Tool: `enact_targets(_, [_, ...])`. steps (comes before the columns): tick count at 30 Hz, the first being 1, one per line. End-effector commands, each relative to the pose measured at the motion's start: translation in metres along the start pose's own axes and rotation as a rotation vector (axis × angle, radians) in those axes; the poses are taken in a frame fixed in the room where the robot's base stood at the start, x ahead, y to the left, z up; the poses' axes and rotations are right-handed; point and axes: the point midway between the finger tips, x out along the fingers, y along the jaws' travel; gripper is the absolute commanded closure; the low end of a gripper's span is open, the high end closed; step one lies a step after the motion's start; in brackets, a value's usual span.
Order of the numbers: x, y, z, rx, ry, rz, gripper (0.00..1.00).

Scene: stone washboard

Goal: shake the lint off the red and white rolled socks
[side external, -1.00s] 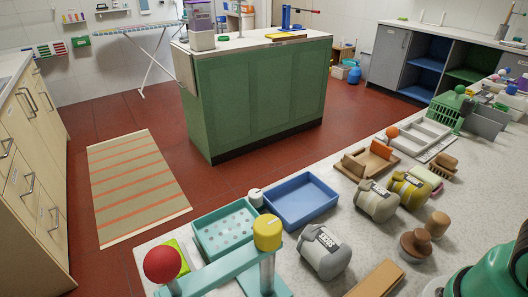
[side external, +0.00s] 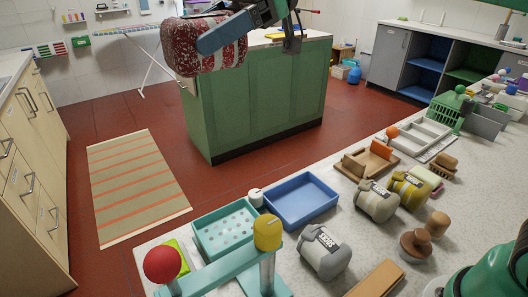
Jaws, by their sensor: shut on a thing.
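The red and white rolled socks (side external: 192,58) are in the upper middle of the side external view, held up in the air in front of the green island. They are a rounded bundle with white stripes, and pale specks cover the dark red part. My gripper (side external: 226,34) is shut on them, with a blue finger across their near side. The far finger is hidden. The bundle is well above the counter and touches nothing else that I can see.
On the speckled counter (side external: 340,240) stand a teal dotted tray (side external: 226,229), a blue tray (side external: 300,201), a grey sock roll (side external: 324,252), a pale sock roll (side external: 377,201) and a yellow sock roll (side external: 410,190). A red ball-topped post (side external: 162,264) stands at the front left.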

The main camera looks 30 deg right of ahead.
Motion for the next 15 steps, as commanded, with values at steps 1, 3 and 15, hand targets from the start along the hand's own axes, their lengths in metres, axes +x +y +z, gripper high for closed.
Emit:
enact_targets(1, [-0.005, 0.000, -0.011, 0.000, 0.000, 0.000, 0.67])
enact_targets(3, [-0.011, 0.000, -0.026, 0.000, 0.000, 0.000, 0.67])
enact_targets(15, [-0.033, 0.000, -0.079, 0.000, 0.000, 0.000, 0.67])
